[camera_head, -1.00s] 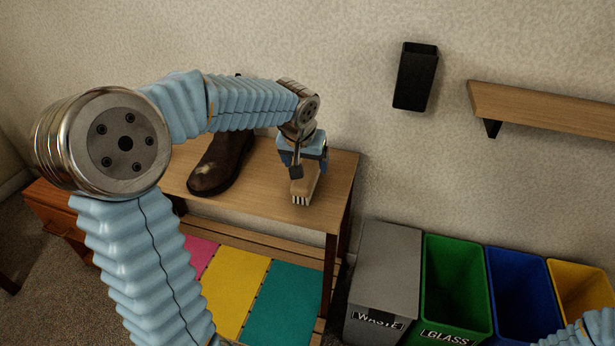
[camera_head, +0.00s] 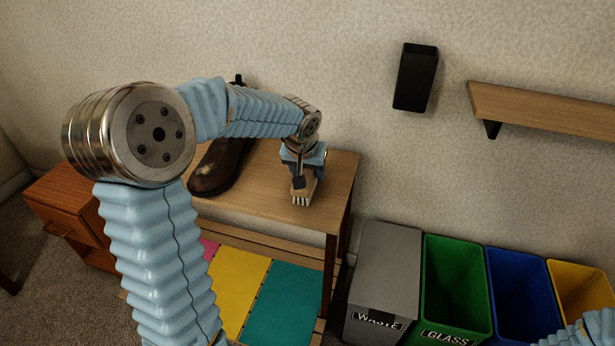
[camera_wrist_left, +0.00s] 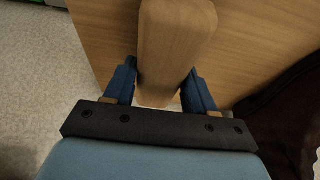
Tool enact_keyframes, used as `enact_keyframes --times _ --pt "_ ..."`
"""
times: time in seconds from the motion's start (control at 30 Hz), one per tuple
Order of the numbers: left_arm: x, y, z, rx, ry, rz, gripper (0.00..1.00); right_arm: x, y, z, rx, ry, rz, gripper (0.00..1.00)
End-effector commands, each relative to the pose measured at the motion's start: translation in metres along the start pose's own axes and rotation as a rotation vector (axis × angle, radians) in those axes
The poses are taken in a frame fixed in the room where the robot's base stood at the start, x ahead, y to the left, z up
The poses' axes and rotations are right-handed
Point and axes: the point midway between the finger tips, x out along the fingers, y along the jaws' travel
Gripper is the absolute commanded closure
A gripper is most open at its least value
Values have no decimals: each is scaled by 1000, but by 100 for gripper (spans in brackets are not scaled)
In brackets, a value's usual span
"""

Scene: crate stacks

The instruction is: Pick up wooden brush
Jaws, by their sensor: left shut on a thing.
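The wooden brush (camera_head: 304,196) has a light wooden back and pale bristles. It is at the right end of the wooden bench top (camera_head: 262,196) in the head view; I cannot tell whether its bristles touch the top. My left gripper (camera_head: 300,180) is above the brush and shut on it. In the left wrist view the brush's wooden back (camera_wrist_left: 175,50) lies between the two blue fingers of my left gripper (camera_wrist_left: 158,88). My right gripper is not in view; only a bit of blue arm sleeve shows at the lower right.
A dark boot (camera_head: 217,168) stands on the bench left of the brush, partly behind my arm. A grey waste bin (camera_head: 385,275) and green (camera_head: 455,280), blue (camera_head: 520,285) and yellow (camera_head: 580,280) bins stand to the right. A shelf (camera_head: 550,110) and black holder (camera_head: 415,78) are on the wall.

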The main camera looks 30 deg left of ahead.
Motion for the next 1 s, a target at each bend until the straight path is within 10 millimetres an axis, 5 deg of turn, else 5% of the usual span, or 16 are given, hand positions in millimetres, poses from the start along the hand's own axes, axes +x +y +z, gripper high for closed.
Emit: enact_keyframes --times 0.27,0.43,0.7,1.0 --pt "-8 0 -4 0 4 1 79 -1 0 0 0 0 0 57" --pt "-32 0 -14 -1 6 1 79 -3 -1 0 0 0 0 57" --pt "-100 49 -10 5 6 3 79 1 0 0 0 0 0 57" --pt "-138 105 13 3 2 1 79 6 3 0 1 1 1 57"
